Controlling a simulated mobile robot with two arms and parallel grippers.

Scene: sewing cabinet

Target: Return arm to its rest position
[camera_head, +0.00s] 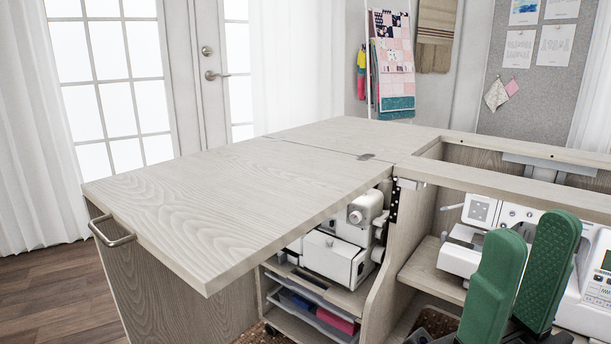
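My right gripper (531,226) is at the lower right, with two green fingers pointing up. A narrow gap shows between the fingers, with nothing held in it. The gripper appears in front of the open sewing cabinet's right bay, overlapping the white sewing machine (462,258) in the picture. I cannot tell how far apart they are. My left gripper and arm are not in view.
The cabinet's wooden top leaf (230,195) extends left, bare, with a metal handle (112,236) at its edge. A white serger (335,250) stands under it above shelves. The cabinet frame rail (510,185) runs behind the gripper. Wooden floor (50,290) shows at left.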

